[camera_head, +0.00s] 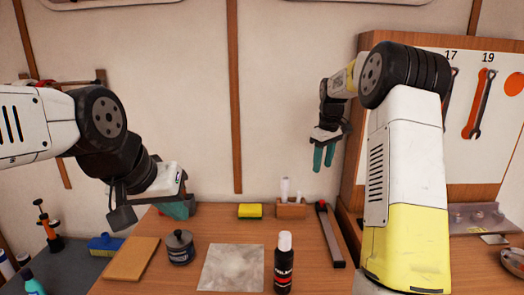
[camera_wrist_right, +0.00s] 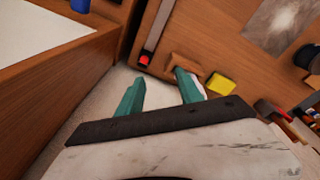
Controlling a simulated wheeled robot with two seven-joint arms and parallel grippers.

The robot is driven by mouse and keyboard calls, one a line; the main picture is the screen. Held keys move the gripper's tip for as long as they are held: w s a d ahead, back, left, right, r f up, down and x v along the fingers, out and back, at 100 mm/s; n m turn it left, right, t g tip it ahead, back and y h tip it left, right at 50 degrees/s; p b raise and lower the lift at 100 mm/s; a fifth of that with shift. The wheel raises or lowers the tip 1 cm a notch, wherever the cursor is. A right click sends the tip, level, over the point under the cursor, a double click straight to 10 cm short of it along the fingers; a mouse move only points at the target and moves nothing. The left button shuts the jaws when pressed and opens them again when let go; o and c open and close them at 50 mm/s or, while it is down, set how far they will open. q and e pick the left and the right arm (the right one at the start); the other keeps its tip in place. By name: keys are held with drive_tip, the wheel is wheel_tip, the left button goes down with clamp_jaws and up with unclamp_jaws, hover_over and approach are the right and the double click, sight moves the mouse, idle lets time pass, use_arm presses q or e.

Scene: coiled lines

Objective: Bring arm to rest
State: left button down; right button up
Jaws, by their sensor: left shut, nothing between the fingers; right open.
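My right arm rises at the right of the head view, and its gripper (camera_head: 323,157) hangs in the air above the back of the workbench (camera_head: 220,222), fingers pointing down. Its two teal fingers are apart and empty; they also show in the right wrist view (camera_wrist_right: 160,95). My left arm comes in from the left, and its gripper (camera_head: 180,208) is low over the bench's back left corner. Its teal fingers are partly hidden behind the wrist, with nothing seen in them.
On the bench are a brown board (camera_head: 131,259), a dark jar (camera_head: 180,247), a grey sheet (camera_head: 232,268), a black bottle (camera_head: 284,265), a yellow sponge (camera_head: 250,211), a small wooden holder (camera_head: 291,209) and a long red-ended tool (camera_head: 330,236). A tool cabinet (camera_head: 350,165) stands at right.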

drive_tip(key=s+a+r+m+t, duration=0.1)
drive_tip(key=s+a+r+m, duration=0.15)
drive_tip(key=s+r, duration=0.6)
drive_tip(key=s+a+f+m+t+y, duration=0.1)
drive_tip(key=s+a+m+t, duration=0.1)
drive_tip(key=s, duration=1.1)
drive_tip(key=s+a+m+t+y, duration=0.1)
drive_tip(key=s+a, duration=0.4)
drive_tip(key=s, duration=0.8)
drive_tip(key=shift+s+f+m+t, duration=0.3)
drive_tip(key=shift+f+m+t, duration=0.1)
drive_tip(key=shift+m, duration=0.05)
